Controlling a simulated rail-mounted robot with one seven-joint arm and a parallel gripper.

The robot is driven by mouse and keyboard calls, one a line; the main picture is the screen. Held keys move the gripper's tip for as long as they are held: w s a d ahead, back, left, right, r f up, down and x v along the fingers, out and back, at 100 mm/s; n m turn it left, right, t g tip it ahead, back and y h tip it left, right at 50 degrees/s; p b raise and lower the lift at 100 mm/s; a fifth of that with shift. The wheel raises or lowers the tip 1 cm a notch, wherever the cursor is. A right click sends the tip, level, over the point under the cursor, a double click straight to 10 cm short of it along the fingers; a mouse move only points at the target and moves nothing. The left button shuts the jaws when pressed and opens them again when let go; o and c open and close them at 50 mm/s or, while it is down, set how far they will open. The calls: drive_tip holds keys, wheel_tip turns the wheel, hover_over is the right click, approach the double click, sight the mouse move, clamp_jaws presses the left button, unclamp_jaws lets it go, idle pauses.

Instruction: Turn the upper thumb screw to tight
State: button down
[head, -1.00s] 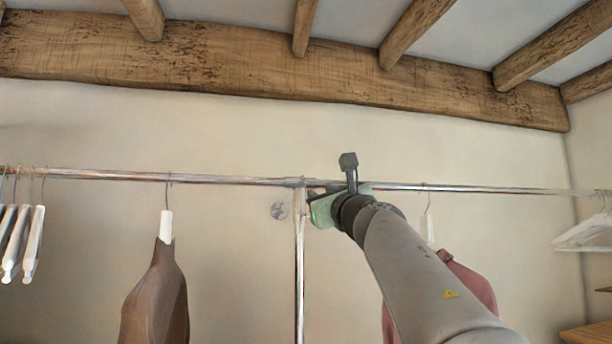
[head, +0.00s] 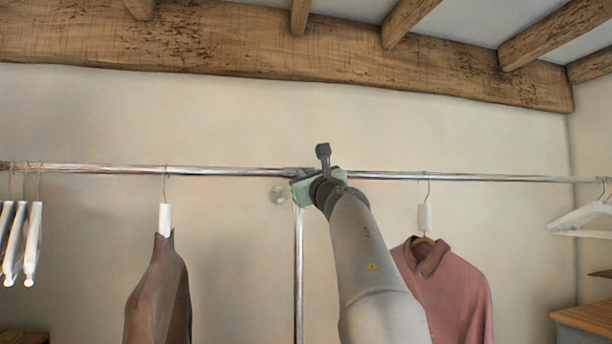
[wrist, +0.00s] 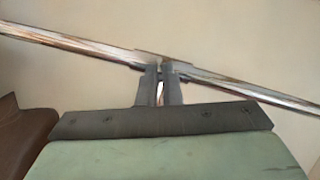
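The upper thumb screw cannot be made out; the rail joint (wrist: 160,58) lies just beyond my fingertips in the wrist view. In the head view, my gripper (head: 296,178) is at the junction of the horizontal rail (head: 220,170) and the upright post (head: 298,270) and covers part of it. In the wrist view, its two dark fingers (wrist: 160,72) point at the joint, close together with a narrow gap. A bright sliver shows in the gap; I cannot tell whether it is the post behind or something held.
A brown garment (head: 158,295) hangs left of the post and a pink shirt (head: 445,285) hangs right of it, near my arm. Several white hangers (head: 20,240) hang at far left. A wooden beam (head: 290,55) runs above.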

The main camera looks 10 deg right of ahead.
drive_tip(key=shift+m, duration=0.3)
drive_tip(key=m+g+h, duration=0.1)
drive_tip(key=m+h, duration=0.2)
drive_tip(key=m, duration=0.4)
drive_tip(key=a+m+g+h, duration=0.1)
drive_tip(key=m+h, duration=0.2)
drive_tip(key=m, duration=0.5)
drive_tip(key=m+g+h+p, duration=0.1)
drive_tip(key=m+h, duration=0.3)
drive_tip(key=m, duration=0.3)
drive_tip(key=shift+a+r+m, duration=0.15)
drive_tip(key=shift+r+m, duration=0.1)
drive_tip(key=shift+m, duration=0.15)
drive_tip(key=c, duration=1.6)
unclamp_jaws()
